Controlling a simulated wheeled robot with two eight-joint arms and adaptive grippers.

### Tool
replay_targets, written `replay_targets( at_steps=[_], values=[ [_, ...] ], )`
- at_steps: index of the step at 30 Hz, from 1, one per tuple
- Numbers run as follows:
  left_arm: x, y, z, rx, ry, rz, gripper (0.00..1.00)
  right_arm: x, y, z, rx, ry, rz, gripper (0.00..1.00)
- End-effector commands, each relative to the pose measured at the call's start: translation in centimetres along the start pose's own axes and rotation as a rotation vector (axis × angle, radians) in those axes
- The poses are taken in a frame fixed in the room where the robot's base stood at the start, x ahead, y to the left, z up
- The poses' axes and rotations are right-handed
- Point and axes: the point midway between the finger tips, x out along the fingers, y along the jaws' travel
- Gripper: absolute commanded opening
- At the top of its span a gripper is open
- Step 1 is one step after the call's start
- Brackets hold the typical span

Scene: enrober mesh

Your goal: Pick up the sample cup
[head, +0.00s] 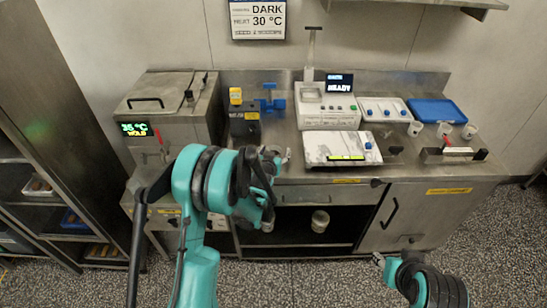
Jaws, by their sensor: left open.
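Three small pale cups stand in a row at the right of the steel bench: a left cup (415,128), a middle cup (443,129) and a right cup (469,131). I cannot tell which is the sample cup. My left gripper (284,157) is open at the bench's front edge, left of the white scale and well left of the cups. It is partly hidden by my own arm. My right gripper (379,260) is low in front of the cabinet, apart from the cups; its fingers are too small to read.
A blue tray (437,111) lies behind the cups. A metal bar tool (453,155) lies in front. A steel heated tank (168,110) stands left. Containers (320,221) sit on the open lower shelf.

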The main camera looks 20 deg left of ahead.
Motion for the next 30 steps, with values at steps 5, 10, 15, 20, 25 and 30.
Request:
replay_targets(
  at_steps=[5,10,15,20,25,30],
  values=[
    [0.0,0.0,0.0,0.000,0.000,0.000,0.38,0.0,0.0,0.0,0.000,0.000,0.000,0.40],
    [0.0,0.0,0.0,0.000,0.000,0.000,0.14,0.0,0.0,0.0,0.000,0.000,0.000,0.40],
    [-0.1,0.0,0.0,0.000,0.000,0.000,0.12,0.0,0.0,0.0,0.000,0.000,0.000,0.40],
    [-0.1,0.0,0.0,0.000,0.000,0.000,0.12,0.0,0.0,0.0,0.000,0.000,0.000,0.40],
    [-0.1,0.0,-0.2,0.000,0.000,0.000,0.11,-0.1,0.0,-0.1,0.000,0.000,0.000,0.40],
    [-0.7,0.0,-1.7,0.000,0.000,0.000,0.11,-0.7,0.0,-0.5,0.000,0.000,0.000,0.40]
  ],
)
